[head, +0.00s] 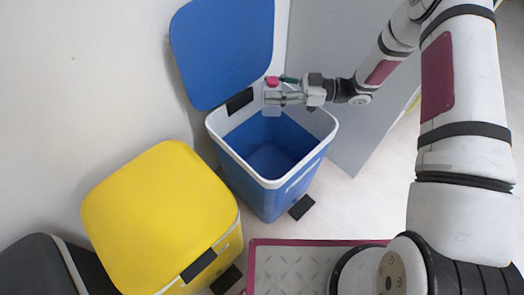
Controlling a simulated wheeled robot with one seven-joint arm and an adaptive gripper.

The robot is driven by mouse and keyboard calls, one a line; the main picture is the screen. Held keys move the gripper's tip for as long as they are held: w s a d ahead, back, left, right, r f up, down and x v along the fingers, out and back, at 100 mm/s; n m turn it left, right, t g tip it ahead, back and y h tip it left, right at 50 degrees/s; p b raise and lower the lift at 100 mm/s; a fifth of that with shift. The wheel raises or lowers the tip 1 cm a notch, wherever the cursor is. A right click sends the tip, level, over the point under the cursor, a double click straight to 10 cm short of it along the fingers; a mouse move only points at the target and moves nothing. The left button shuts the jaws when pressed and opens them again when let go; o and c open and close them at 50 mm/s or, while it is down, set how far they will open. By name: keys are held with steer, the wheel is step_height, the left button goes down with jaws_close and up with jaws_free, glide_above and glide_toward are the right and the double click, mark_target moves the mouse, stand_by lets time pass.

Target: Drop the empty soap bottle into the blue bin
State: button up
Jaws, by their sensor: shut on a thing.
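The blue bin (222,128) stands in the upper middle of the head view with its blue lid (222,50) raised against the wall. Its inside looks empty where I can see it. My gripper (280,97) is above the far part of the bin's opening, reaching in from the right. It is shut on the soap bottle (272,111), a small clear bottle with a pink-red cap. The bottle looks upright. The gripper fingers hide part of it, and I cannot tell its exact height above the rim.
A yellow bin (155,215) with its lid closed stands left of the blue bin. A dark grey bin (35,268) is at the lower left corner. A grey panel (350,80) stands close behind and right of the blue bin. Pale floor (345,205) is clear to the right.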

steer(key=shift+f+b, duration=0.65)
steer(key=shift+f, duration=0.65)
steer(key=o, duration=1.1)
steer(key=shift+o, duration=0.2)
steer(key=d, duration=1.2)
